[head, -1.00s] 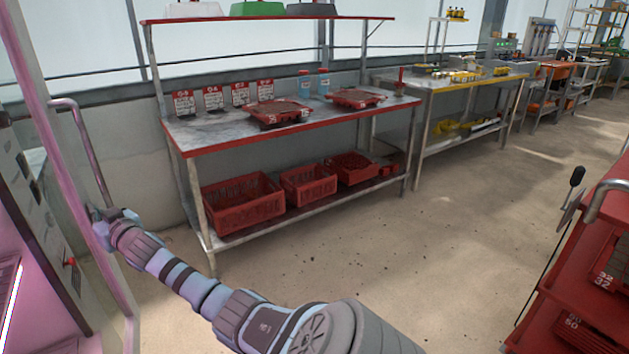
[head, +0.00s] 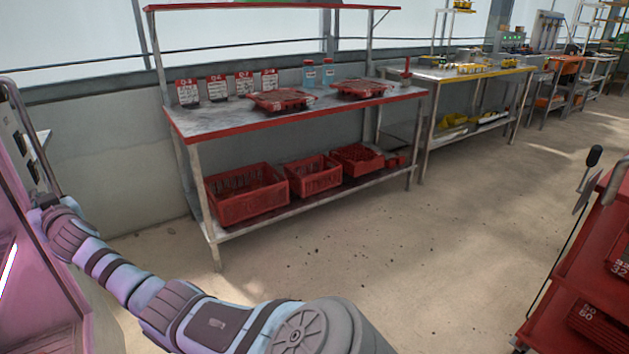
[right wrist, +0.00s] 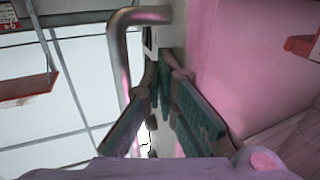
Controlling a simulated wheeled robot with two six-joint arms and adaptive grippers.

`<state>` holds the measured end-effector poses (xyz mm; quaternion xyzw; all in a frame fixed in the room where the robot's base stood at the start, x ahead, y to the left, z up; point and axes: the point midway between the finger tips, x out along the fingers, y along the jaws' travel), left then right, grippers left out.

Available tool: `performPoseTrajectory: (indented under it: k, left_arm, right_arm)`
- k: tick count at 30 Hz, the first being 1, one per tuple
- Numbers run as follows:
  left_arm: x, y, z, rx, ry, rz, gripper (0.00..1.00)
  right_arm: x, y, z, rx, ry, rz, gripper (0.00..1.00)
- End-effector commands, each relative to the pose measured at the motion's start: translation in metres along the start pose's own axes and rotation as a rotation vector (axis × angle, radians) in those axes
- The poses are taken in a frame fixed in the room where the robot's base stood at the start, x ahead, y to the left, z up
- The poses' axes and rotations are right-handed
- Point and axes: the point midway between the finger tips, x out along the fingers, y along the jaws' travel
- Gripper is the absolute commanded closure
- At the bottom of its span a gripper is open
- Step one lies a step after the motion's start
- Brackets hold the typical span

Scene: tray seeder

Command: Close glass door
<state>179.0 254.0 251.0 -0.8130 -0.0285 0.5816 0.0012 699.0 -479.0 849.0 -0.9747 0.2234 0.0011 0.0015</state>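The glass door (head: 22,195) is at the left edge of the head view, tinted pink and mostly cut off. Its bent metal handle (head: 30,128) stands out from it. My right gripper (head: 45,201) is at the lower end of the handle. In the right wrist view the handle (right wrist: 119,70) runs just left of the fingers, and the pink door surface is to their right. The two green-padded fingers (right wrist: 161,85) converge at their tips, with nothing visible between them, beside the handle. Contact with it is unclear. My left gripper is out of view.
A metal bench (head: 300,121) with red trim holds trays and bottles, with red crates (head: 247,193) on its lower shelf. A yellow-edged bench (head: 455,78) stands beyond. A red cart (head: 583,265) is at the right. The floor (head: 400,260) between is clear.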

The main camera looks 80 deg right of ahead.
Motion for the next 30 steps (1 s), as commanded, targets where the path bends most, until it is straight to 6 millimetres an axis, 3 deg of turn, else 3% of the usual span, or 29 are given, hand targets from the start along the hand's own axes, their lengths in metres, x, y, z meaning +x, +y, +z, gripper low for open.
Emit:
performPoseTrajectory:
  k: [14,17,27,30]
  left_arm:
    - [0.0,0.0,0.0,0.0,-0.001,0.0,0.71]
    - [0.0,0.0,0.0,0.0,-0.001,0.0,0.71]
    - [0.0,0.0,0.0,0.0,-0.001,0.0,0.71]
    - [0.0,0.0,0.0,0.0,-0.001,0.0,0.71]
  right_arm:
    - [-0.008,-0.009,-0.005,0.009,0.015,-0.014,1.0]
    - [-0.024,-0.007,-0.004,0.007,0.013,-0.015,1.0]
    - [-0.106,0.006,0.001,0.004,0.001,0.002,1.0]
    - [-0.119,0.007,0.0,0.004,0.002,0.003,1.0]
